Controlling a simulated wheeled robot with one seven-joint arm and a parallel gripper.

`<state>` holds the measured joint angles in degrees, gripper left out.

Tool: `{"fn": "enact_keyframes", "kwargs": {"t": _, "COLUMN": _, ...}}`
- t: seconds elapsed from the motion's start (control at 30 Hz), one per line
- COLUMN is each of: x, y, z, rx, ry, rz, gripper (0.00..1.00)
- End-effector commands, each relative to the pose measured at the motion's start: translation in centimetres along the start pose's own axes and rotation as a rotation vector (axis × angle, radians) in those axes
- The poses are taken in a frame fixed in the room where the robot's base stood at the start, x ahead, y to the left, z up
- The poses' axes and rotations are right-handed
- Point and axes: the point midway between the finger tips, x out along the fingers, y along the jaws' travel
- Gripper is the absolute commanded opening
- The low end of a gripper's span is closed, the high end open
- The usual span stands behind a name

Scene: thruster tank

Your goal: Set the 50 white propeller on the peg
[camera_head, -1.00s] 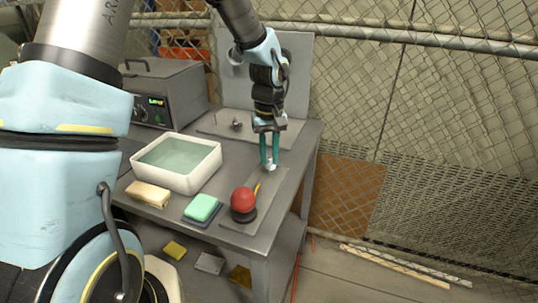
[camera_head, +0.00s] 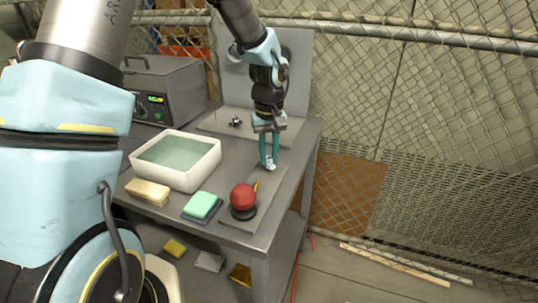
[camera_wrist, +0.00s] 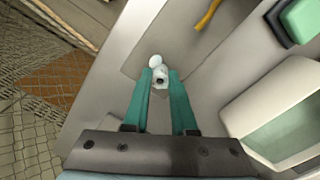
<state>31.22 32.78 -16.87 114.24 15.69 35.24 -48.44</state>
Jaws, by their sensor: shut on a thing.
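A small white propeller (camera_wrist: 160,76) is between the fingertips of my gripper (camera_wrist: 160,82) in the wrist view, with a dark hole in its hub. My gripper (camera_head: 269,163) is shut on it, with its teal fingers pointing down over the grey mat at the bench's right side. The white propeller (camera_head: 271,167) shows only as a small pale patch in the head view. Whether it touches the mat is too small to tell. A small dark metallic piece (camera_head: 236,122) stands on the grey plate at the back; I cannot tell whether it is the peg.
A white tub of liquid (camera_head: 185,180) stands left of my gripper. A red ball on a black base (camera_head: 243,198) and a yellow piece (camera_head: 257,186) are in front of it. A green sponge (camera_head: 201,205), a tan block (camera_head: 148,192) and a grey machine (camera_head: 165,92) are on the bench.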

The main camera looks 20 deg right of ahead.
Motion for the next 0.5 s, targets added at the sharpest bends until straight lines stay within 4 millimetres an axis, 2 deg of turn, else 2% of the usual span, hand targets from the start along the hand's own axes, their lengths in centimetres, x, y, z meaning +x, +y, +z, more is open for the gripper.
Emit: {"fn": "enact_keyframes", "kwargs": {"t": 0.5, "x": 0.97, "y": 0.0, "z": 0.01, "rx": 0.0, "ry": 0.0, "rz": 0.0, "gripper": 0.0}}
